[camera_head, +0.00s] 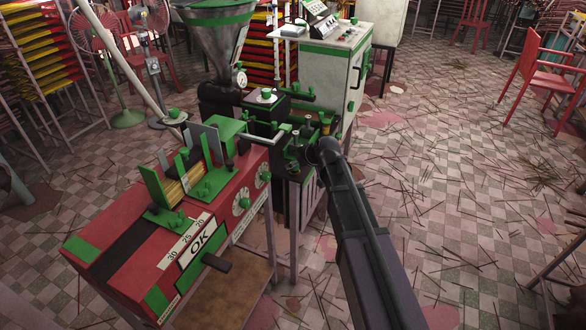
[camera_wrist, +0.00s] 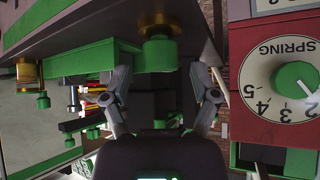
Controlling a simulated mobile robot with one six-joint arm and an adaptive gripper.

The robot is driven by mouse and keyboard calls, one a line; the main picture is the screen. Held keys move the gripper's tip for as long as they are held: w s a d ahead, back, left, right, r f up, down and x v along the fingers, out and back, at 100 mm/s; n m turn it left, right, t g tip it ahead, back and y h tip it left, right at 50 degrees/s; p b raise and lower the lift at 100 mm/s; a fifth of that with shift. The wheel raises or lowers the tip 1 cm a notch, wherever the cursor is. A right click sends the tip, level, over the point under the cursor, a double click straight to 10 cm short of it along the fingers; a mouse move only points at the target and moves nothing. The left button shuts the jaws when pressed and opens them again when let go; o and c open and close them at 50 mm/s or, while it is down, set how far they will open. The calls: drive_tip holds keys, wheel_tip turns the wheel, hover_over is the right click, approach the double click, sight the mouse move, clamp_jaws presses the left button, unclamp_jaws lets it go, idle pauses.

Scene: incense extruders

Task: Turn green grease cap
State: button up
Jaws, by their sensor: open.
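In the wrist view, a green cap (camera_wrist: 157,54) with a brass collar above it hangs from the edge of a dark metal body. I take it to be the grease cap. My gripper (camera_wrist: 160,70) is open, with one finger on either side of the cap near its lower part. I see no clear contact, and the jaws hold nothing. In the head view, my arm reaches up to the black extruder (camera_head: 283,108), and its end hides most of my gripper. I cannot make out the grease cap for certain there.
A red machine with an OK panel (camera_head: 202,243) stands left of my arm. Its numbered SPRING dial (camera_wrist: 284,80) is close on the right in the wrist view. A white-green cabinet (camera_head: 343,72) stands behind.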

drive_tip(key=shift+b+x, duration=0.35)
drive_tip(key=shift+x, duration=0.45)
clamp_jaws()
